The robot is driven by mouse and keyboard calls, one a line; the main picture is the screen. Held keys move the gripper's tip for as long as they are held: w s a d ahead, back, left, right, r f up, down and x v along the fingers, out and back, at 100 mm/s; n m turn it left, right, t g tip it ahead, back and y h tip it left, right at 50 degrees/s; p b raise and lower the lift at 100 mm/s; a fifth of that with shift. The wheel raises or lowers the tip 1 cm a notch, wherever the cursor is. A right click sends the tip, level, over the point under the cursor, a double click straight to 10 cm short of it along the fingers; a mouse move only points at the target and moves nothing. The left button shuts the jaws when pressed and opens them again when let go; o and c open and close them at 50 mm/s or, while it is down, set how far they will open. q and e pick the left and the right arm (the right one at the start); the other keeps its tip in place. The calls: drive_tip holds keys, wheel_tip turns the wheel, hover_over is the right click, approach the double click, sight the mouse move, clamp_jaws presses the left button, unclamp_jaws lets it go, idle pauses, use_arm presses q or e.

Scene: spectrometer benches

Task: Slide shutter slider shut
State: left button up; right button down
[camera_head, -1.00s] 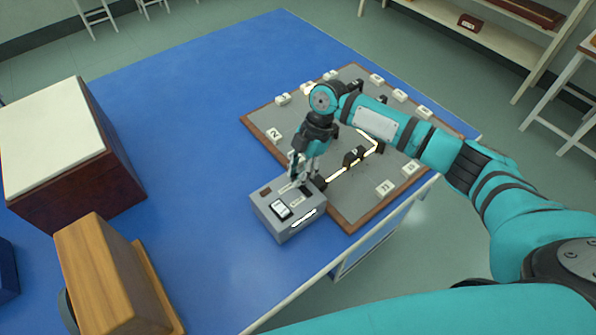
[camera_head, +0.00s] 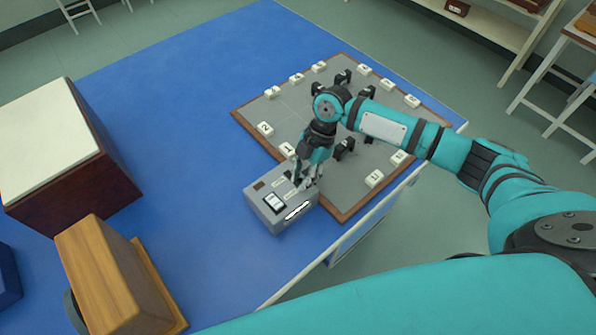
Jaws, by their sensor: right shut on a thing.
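A grey box (camera_head: 263,211) stands on the blue table at the near edge of the grey optics board. Its top carries a small white panel (camera_head: 275,202), and a white strip (camera_head: 297,211) is on its front side. My right gripper (camera_head: 304,182) reaches down onto the right part of the box top, its fingers closed on a small part there. That part, taken to be the shutter slider, is hidden by the fingers. My left gripper is not in view.
The grey board (camera_head: 247,115) with a brown rim holds several white numbered blocks and black mounts. A large dark-red box with a cream top (camera_head: 48,140) and a wooden block (camera_head: 105,270) stand at left. The blue table (camera_head: 195,110) is clear between.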

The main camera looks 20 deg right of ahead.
drive_tip(key=c, duration=1.2)
unclamp_jaws()
drive_tip(key=shift+s+d, duration=0.15)
drive_tip(key=shift+s, duration=0.2)
drive_tip(key=shift+w, duration=0.15)
drive_tip(key=shift+r, duration=0.3)
drive_tip(key=v, duration=1.1)
drive_tip(key=shift+r, duration=0.2)
drive_tip(key=shift+d, duration=0.1)
